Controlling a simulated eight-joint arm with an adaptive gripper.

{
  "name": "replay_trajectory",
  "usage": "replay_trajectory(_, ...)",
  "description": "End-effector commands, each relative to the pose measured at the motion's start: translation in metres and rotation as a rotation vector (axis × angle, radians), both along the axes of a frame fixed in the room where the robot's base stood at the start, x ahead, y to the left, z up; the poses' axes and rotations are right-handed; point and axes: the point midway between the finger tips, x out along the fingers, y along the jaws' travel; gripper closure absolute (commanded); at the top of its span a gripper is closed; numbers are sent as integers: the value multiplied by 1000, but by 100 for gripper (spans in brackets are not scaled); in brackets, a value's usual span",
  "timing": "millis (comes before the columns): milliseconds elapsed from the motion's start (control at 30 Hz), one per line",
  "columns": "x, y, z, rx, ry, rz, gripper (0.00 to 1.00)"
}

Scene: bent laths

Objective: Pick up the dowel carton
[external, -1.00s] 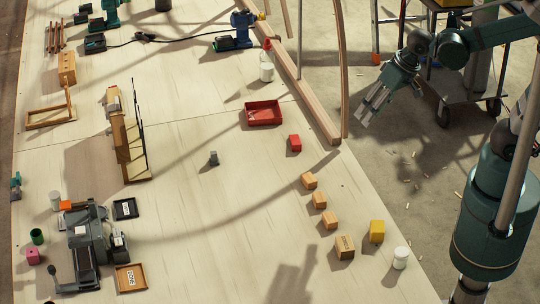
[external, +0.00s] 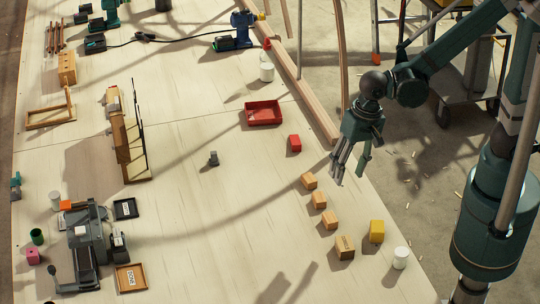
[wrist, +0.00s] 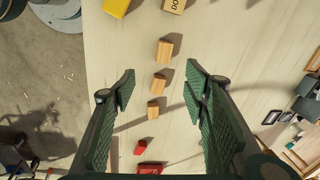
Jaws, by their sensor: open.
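The dowel carton (external: 345,247) is a tan box with dark print on the near right of the workbench, beside a yellow box. In the wrist view the carton (wrist: 173,5) is at the top edge, cut off, with the letters "DO" showing. My gripper (external: 350,172) is open and empty, pointing down near the bench's right edge, well away from the carton. In the wrist view my open gripper's fingers (wrist: 161,84) stand on either side of the row of small wooden blocks, which lies below them.
Three small wooden blocks (external: 318,200) line up between my gripper and the carton. The yellow box (external: 376,231) and a white cylinder (external: 400,258) stand to the carton's right. A red block (external: 295,143) and red tray (external: 264,113) lie farther back. The bench left of the carton is clear.

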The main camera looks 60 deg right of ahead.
Motion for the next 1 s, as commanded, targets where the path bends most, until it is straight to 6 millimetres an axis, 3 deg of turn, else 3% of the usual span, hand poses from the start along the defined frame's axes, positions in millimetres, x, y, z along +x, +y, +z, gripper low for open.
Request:
replay_trajectory(300, -21, 61, -42, -24, 82, -109, 55)
replay_trajectory(600, -48, 106, -79, -61, 140, -212, 55)
replay_trajectory(1000, -60, 122, -95, -80, 159, -255, 55)
